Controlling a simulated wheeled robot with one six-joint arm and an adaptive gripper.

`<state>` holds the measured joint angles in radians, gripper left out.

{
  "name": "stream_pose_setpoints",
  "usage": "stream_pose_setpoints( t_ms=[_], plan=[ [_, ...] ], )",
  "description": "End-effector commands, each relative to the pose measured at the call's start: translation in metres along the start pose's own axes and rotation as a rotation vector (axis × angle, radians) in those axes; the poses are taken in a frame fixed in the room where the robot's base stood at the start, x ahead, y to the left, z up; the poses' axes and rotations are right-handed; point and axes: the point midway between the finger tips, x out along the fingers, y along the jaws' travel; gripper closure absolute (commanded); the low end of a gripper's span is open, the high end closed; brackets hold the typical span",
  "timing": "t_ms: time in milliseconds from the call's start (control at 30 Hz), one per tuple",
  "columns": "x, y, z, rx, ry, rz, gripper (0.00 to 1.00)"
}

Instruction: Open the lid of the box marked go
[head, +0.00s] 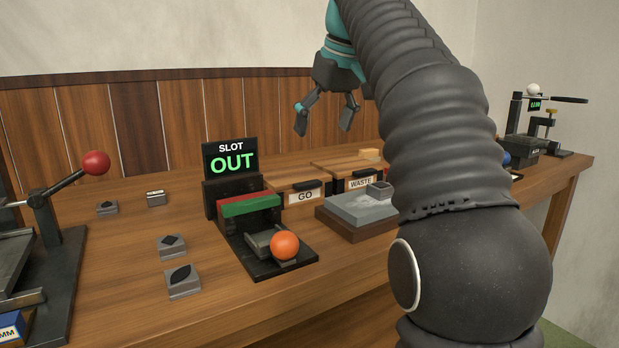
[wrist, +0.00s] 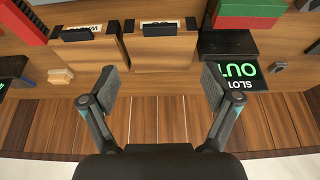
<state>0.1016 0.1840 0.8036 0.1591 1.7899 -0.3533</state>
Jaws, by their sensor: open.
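The box marked GO (head: 305,196) is wooden with a white front label. Its flat wooden lid (head: 283,178) looks shut and has a black handle at the front edge. In the wrist view the scene is upside down, and the GO box (wrist: 162,52) lies beyond the fingertips with its black handle (wrist: 158,30) in sight. My gripper (head: 324,122) is open and empty, above and behind the boxes in the head view. In the wrist view my gripper (wrist: 161,80) has its fingers spread wide, with only the bench between them.
The WASTE box (head: 350,174) stands right of GO. The SLOT OUT display (head: 231,159) and its red-green block (head: 250,204) stand left. A grey slab (head: 358,206) lies in front. An orange ball (head: 285,245), a red-knobbed lever (head: 96,163) and grey type blocks are on the bench.

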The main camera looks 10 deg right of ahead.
Motion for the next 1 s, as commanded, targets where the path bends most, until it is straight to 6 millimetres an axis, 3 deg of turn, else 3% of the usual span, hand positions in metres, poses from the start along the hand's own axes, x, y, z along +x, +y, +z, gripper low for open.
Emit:
stream_pose_setpoints(
  t_ms=[100,500,733,1000],
  plan=[
    [0.026,-0.001,0.002,0.0,-0.002,-0.001,0.12],
    [0.096,-0.001,0.002,0.001,0.0,0.0,0.12],
    [0.117,-0.001,0.001,0.001,0.0,0.0,0.12],
    [0.12,0.0,0.0,0.001,0.001,0.001,0.12]
  ],
)
